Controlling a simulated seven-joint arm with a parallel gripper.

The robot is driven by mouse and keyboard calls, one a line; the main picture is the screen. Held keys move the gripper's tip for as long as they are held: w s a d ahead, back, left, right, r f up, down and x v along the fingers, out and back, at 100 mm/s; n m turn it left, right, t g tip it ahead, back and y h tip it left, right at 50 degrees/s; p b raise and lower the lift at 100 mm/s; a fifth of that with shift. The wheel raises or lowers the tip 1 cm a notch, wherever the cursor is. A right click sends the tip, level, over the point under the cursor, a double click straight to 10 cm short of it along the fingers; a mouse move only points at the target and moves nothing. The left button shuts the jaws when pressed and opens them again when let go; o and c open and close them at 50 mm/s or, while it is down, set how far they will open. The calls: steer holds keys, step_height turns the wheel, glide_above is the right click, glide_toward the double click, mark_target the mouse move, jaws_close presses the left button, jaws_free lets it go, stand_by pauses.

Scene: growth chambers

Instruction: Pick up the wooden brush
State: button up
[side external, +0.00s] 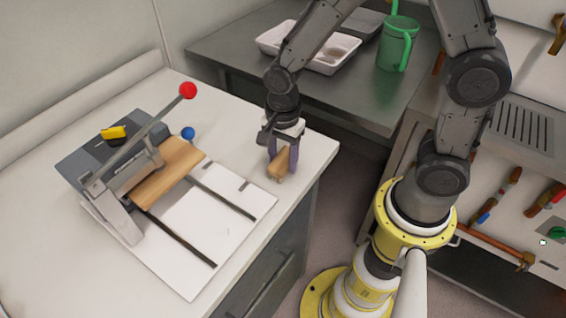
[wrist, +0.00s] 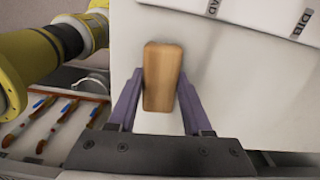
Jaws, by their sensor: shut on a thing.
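The wooden brush (side external: 278,164) is a small light-brown block near the right edge of the white counter in the side external view. It also shows in the wrist view (wrist: 162,75), lengthwise between the two purple fingers. My gripper (side external: 283,160) points down at the counter and is shut on the brush. In the wrist view my gripper (wrist: 157,100) has a finger on each side of the wood. The brush's underside and any bristles are hidden. I cannot tell whether it touches the counter.
A white board device (side external: 225,240) with a wooden block (side external: 168,172) and a red-knobbed lever (side external: 188,91) stands to the left. A blue ball (side external: 188,133) is behind it. A white tray (side external: 270,40) and green watering can (side external: 398,45) sit on the grey bench.

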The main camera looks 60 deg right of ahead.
jaws_close()
steer(key=shift+r, duration=0.85)
steer(key=s+d+r, duration=0.2)
steer(key=s+r, duration=0.9)
steer(key=s, duration=0.2)
steer(key=shift+s+d+r, duration=0.2)
steer(key=shift+s+d, duration=0.15)
